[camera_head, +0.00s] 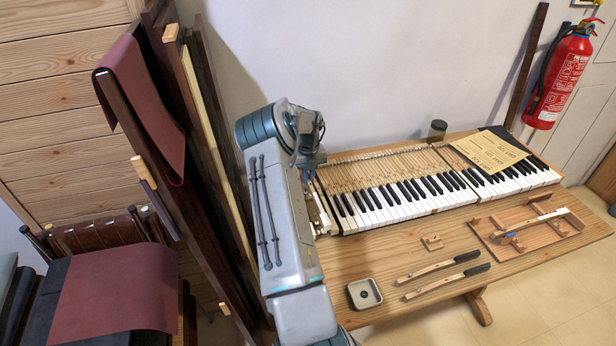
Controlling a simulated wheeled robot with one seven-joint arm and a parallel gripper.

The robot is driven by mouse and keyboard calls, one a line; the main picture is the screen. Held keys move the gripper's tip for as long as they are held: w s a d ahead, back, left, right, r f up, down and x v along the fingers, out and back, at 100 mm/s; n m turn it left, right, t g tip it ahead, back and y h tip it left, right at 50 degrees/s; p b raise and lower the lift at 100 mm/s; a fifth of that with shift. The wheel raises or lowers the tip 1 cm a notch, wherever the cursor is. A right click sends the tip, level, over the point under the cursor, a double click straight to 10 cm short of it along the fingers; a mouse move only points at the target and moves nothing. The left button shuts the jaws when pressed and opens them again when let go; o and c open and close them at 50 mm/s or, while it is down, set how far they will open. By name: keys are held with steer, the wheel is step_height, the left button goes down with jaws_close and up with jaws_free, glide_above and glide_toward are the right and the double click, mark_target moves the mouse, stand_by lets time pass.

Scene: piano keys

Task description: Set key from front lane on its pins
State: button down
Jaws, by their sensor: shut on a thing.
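The keyboard (390,185) lies along the back of the wooden table, with bare wooden key levers behind its white and black keys. Two loose wooden keys with black ends lie at the table's front, one farther back (438,268) and one nearer the front edge (447,281). My gripper (311,166) is at the keyboard's left end, mostly hidden by my arm. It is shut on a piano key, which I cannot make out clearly. White and pale wooden parts show below it, beside the arm. The pins there are hidden.
A small square tray (364,294) and a small wooden block (432,242) lie on the table front. A wooden jig board (532,232) is at right. Yellow sheets (490,150) cover some right-hand keys. A dark jar (437,130) stands behind. Tall boards (190,150) stand close left.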

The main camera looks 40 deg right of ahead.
steer(key=shift+f+b, duration=0.65)
steer(key=shift+f, duration=0.15)
stand_by(0.9)
steer(key=c, duration=1.8)
jaws_free()
steer(key=shift+r+p, duration=0.6)
steer(key=shift+r, duration=0.5)
steer(key=o, duration=0.5)
